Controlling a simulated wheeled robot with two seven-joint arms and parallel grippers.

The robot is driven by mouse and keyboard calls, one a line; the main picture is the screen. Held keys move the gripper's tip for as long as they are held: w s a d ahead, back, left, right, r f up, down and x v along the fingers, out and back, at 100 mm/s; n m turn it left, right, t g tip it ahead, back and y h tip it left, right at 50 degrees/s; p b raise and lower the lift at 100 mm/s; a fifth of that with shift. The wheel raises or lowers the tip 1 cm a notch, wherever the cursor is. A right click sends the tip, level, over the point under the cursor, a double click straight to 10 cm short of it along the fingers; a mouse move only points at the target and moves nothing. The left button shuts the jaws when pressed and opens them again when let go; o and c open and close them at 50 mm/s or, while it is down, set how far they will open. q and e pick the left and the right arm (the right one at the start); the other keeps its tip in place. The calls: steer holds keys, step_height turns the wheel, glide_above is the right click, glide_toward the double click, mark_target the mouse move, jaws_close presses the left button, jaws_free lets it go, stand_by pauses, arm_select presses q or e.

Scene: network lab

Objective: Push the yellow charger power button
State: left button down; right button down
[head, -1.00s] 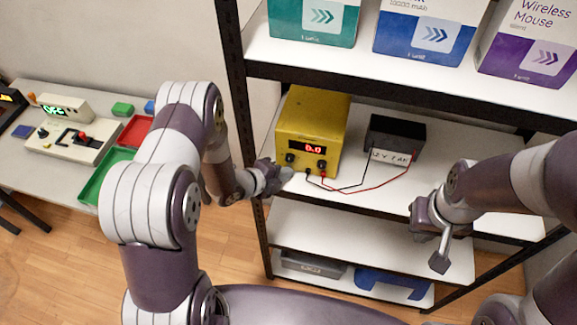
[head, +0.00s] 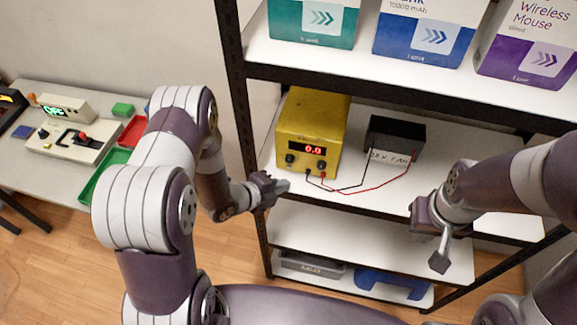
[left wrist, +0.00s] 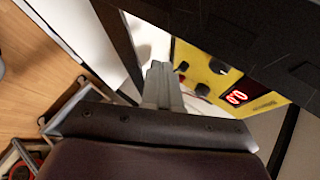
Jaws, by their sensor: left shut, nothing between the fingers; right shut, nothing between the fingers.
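The yellow charger (head: 318,110) stands on the middle shelf with its front facing me. Its red display (head: 313,149) is lit and reads 0.0, with two black knobs below it. I cannot make out a separate power button. My left gripper (head: 283,186) is shut and empty, at the shelf's front edge, below and left of the charger's front and apart from it. In the left wrist view the shut fingers (left wrist: 157,70) point up near the lower end of the charger's face (left wrist: 240,78). My right gripper (head: 438,262) is shut and empty, low in front of the shelves.
A black battery (head: 396,137) stands right of the charger, joined by red and black leads. A black shelf post (head: 242,120) rises just left of the charger. Boxes fill the shelf above. A side table (head: 45,172) with a device and trays stands at the left.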

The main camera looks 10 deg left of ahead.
arm_select(q)
steer(key=shift+s, duration=1.35)
